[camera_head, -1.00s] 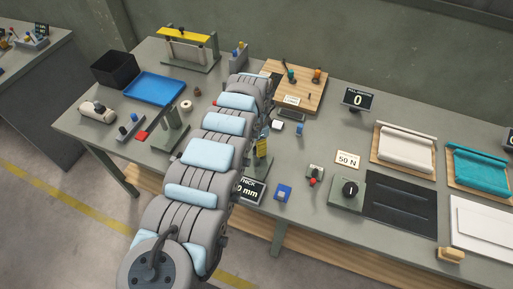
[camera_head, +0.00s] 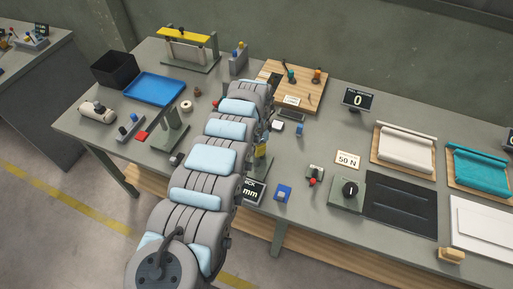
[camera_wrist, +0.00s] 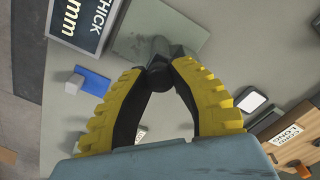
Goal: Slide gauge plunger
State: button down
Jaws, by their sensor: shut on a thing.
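My gripper (camera_wrist: 160,66) shows in the wrist view with its two yellow-backed fingers converging at the tips. The tips are shut on a small dark rounded part that looks like the gauge plunger (camera_wrist: 157,48). It sits over a grey-green base plate (camera_wrist: 130,45). The fingertips hide much of the plunger, so its travel cannot be told. The thickness display (camera_wrist: 82,22) stands beside the plate. In the head view my arm covers most of the gauge, and only a bit of yellow finger (camera_head: 262,150) and part of the display (camera_head: 252,191) show.
A blue block (camera_head: 282,193) lies on the bench to the right of the display. A small fixture with a red knob (camera_head: 315,176) and a dial box (camera_head: 347,193) stand further right. A wooden board (camera_head: 298,80) with pegs is behind.

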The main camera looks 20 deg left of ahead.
jog(key=shift+r+p, duration=1.1)
jog(key=shift+r, duration=0.2)
jog(key=c, duration=0.8)
grip_release()
notch_tip(320, 180, up, 12)
